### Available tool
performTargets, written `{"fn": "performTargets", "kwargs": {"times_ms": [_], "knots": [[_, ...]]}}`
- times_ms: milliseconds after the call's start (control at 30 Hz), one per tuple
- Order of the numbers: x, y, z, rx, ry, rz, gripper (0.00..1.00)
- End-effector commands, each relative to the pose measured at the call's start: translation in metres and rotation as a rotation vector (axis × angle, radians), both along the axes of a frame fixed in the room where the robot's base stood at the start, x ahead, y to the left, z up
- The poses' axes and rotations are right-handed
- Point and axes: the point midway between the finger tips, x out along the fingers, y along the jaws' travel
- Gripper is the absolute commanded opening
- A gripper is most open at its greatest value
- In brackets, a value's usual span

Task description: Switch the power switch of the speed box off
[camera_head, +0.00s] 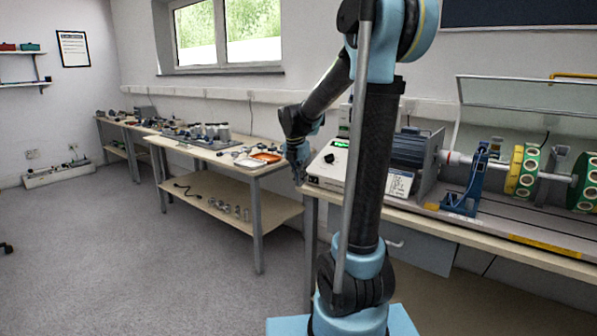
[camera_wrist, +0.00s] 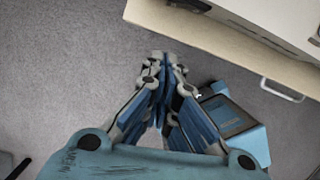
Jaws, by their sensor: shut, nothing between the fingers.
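The speed box (camera_head: 325,168) is a white box with a lit green display, on the left end of the right-hand bench. My arm hides part of its right side. I cannot make out the power switch clearly. My gripper (camera_head: 299,181) hangs just left of the box, near the bench's left end. In the wrist view, my gripper (camera_wrist: 164,60) has its fingertips together with nothing between them, over the grey floor beside the bench edge. A white casing, likely the speed box (camera_wrist: 285,18), shows at the upper right there, apart from the fingers.
The right-hand bench (camera_head: 520,248) carries a motor (camera_head: 408,150), a blue bracket (camera_head: 465,190) and a shaft with green and yellow discs (camera_head: 522,170). A drawer handle (camera_wrist: 282,90) sticks out below the bench edge. Another bench (camera_head: 215,158) stands left, with open floor before it.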

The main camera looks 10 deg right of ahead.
Motion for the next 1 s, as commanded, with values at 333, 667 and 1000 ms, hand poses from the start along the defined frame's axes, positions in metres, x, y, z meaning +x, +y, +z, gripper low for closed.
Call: {"fn": "performTargets", "kwargs": {"times_ms": [333,667,1000], "knots": [[0.027,-0.022,-0.016,0.001,0.0,-0.003,0.0],[0.035,-0.027,-0.016,0.0,0.0,0.0,0.0],[0.036,-0.036,-0.016,0.0,0.0,-0.026,0.0]]}}
